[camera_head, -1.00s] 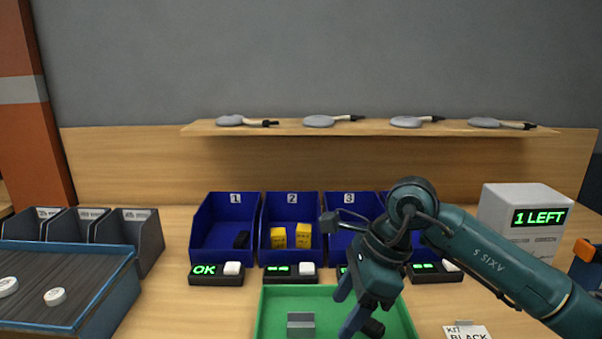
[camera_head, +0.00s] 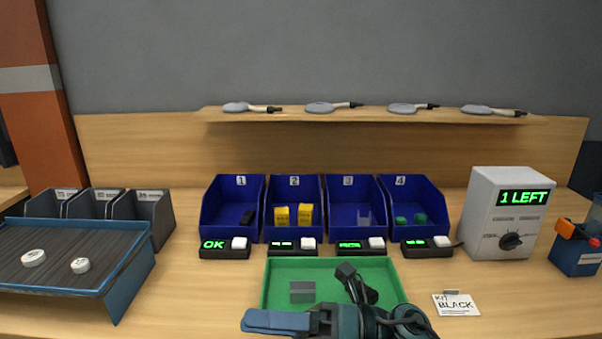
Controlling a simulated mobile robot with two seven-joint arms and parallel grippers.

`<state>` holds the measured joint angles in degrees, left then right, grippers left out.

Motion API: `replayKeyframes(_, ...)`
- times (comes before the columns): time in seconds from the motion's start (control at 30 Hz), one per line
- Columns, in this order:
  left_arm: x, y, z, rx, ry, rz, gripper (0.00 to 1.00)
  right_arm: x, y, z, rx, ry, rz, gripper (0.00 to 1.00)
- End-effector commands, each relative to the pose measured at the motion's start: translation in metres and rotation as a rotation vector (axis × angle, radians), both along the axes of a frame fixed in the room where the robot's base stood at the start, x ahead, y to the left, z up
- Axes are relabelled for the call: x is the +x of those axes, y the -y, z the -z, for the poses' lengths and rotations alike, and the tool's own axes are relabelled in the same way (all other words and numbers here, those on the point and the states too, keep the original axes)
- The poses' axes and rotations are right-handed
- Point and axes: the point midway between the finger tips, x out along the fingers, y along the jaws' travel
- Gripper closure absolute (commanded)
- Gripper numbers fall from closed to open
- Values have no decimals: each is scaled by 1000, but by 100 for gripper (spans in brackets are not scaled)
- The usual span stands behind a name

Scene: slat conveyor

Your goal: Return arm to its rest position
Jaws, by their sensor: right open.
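My right gripper (camera_head: 262,322) is low at the bottom edge, in front of the green tray's near side, with its blue finger pointing left. It is open and nothing shows in it. The second finger is hidden or out of frame. The green tray (camera_head: 282,267) holds a grey block (camera_head: 302,291). My left gripper is not in view.
Blue bins 1 to 4 (camera_head: 231,188) stand behind the tray, with displays and white buttons in front. A white box reading "1 LEFT" (camera_head: 480,215) and a "KIT BLACK" card (camera_head: 456,304) are right. The slat conveyor (camera_head: 50,255) with white discs is left.

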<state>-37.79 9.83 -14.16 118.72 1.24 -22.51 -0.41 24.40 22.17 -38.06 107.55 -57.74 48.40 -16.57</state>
Motion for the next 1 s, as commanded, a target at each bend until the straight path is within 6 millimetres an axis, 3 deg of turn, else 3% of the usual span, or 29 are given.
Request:
replayKeyframes(0.07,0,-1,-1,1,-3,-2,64,12,12,1,170,-267,113,42)
replayKeyframes(0.17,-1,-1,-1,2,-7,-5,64,34,40,18,360,-611,270,42)
replayKeyframes(0.27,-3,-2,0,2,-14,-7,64,50,75,59,525,-967,435,42)
replayKeyframes(0.33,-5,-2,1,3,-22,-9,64,52,102,101,627,-1223,556,42)
replayKeyframes(0.43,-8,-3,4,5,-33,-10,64,35,137,167,749,-1569,723,42)
replayKeyframes(0.5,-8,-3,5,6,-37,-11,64,14,154,208,812,-1774,823,42)
replayKeyframes(0.63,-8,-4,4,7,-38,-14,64,-31,176,265,890,-2065,967,42)
replayKeyframes(0.8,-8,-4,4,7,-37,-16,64,-70,186,299,935,-2263,1064,42)
replayKeyframes(1.0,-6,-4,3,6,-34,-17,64,-77,188,305,943,-2302,1082,42)
